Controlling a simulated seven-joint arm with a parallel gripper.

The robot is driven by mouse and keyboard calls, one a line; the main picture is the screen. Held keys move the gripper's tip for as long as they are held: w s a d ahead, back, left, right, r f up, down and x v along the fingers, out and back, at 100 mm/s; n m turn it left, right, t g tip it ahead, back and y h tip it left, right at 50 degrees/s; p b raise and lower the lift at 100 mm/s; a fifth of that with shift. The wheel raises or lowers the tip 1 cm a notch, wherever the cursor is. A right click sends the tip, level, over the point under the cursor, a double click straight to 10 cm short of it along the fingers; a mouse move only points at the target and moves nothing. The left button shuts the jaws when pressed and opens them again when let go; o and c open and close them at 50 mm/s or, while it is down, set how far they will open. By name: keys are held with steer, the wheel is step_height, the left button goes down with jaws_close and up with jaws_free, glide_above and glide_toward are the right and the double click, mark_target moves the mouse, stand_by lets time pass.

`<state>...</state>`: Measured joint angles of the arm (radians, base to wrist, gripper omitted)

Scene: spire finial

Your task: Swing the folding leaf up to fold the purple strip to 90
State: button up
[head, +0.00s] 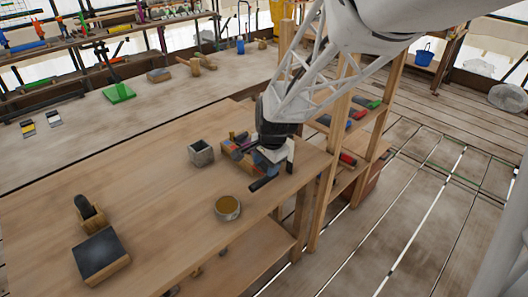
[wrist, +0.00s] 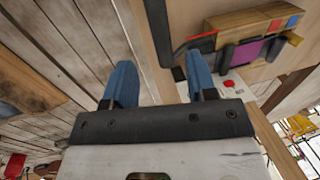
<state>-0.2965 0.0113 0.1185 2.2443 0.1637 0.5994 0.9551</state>
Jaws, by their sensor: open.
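The folding device is a wooden block (wrist: 255,22) with red and blue patches, at the upper right of the wrist view. The purple strip (wrist: 262,49) lies across it, between dark clamp-like pieces. A dark bent bar (wrist: 198,42) sticks out from the device's left side; I cannot tell whether it belongs to the folding leaf. My gripper (wrist: 161,82) has two blue fingers spread apart with nothing between them. It is beside the device, not on the strip. In the head view my gripper (head: 273,158) partly hides the device, and a little purple (head: 236,152) shows to its left.
On the bench (head: 150,190), a grey open box (head: 201,153) and a round tin (head: 227,207) stand near the device. A dark-topped block (head: 101,256) lies at the front left. A wooden rack post (head: 335,130) rises close to my arm. The bench's middle left is clear.

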mark_target(262, 179)
steer(key=shift+f, duration=0.2)
steer(key=shift+w+a+f, duration=0.2)
steer(key=shift+f, duration=1)
steer(key=shift+w+a+f, duration=0.15)
steer(key=shift+f, duration=1.1)
steer(key=shift+w+a+f, duration=0.2)
steer(key=shift+f, duration=1)
jaws_close()
